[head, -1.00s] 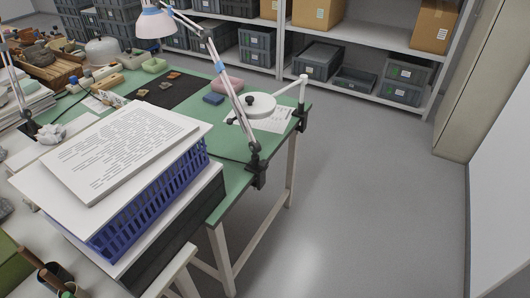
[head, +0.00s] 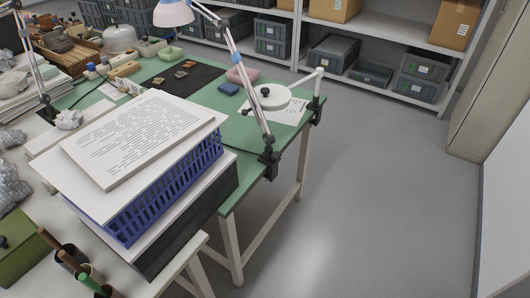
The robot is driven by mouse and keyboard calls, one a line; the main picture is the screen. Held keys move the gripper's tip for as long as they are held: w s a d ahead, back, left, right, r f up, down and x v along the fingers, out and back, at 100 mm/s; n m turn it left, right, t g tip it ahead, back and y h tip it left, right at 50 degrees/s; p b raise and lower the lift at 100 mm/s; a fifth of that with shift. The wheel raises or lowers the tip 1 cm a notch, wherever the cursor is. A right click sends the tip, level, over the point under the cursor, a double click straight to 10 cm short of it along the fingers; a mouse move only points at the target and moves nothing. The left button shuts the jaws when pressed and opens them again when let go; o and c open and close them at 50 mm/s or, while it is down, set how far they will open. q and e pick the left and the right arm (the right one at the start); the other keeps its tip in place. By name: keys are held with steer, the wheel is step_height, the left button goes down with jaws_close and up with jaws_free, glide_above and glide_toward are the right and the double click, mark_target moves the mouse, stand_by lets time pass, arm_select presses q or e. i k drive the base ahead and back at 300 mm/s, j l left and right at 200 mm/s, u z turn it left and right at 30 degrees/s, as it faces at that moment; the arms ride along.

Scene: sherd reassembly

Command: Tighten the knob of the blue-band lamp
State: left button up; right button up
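The blue-band lamp (head: 239,62) is clamped to the right edge of the green worktable (head: 240,185). From here I cannot tell how tight the knob is. Neither of my grippers is in view.
A blue crate (head: 170,190) under papers (head: 130,138) stands at the near table corner. A round white magnifier (head: 272,97) is clamped farther along the edge. Shelves (head: 390,42) with bins and boxes stand behind. The grey floor (head: 380,200) to the right is clear.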

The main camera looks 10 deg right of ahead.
mark_target(276, 157)
steer(key=u, duration=1.45)
steer(key=l+u, duration=0.65)
steer(key=u, duration=0.15)
steer(key=k+l+u, duration=0.1)
steer(key=l+u, duration=0.3)
steer(key=k+l+u, duration=0.15)
steer(key=u, duration=0.25)
steer(key=k+l+u, duration=0.45)
steer(key=l, duration=0.25)
steer(key=k+l+u, duration=0.45)
steer(key=k, duration=0.3)
steer(key=k+l, duration=0.25)
steer(key=k, duration=0.2)
steer(key=k+l, duration=0.3)
steer(key=k, duration=0.15)
steer(key=k+l, duration=0.25)
steer(key=k, duration=0.25)
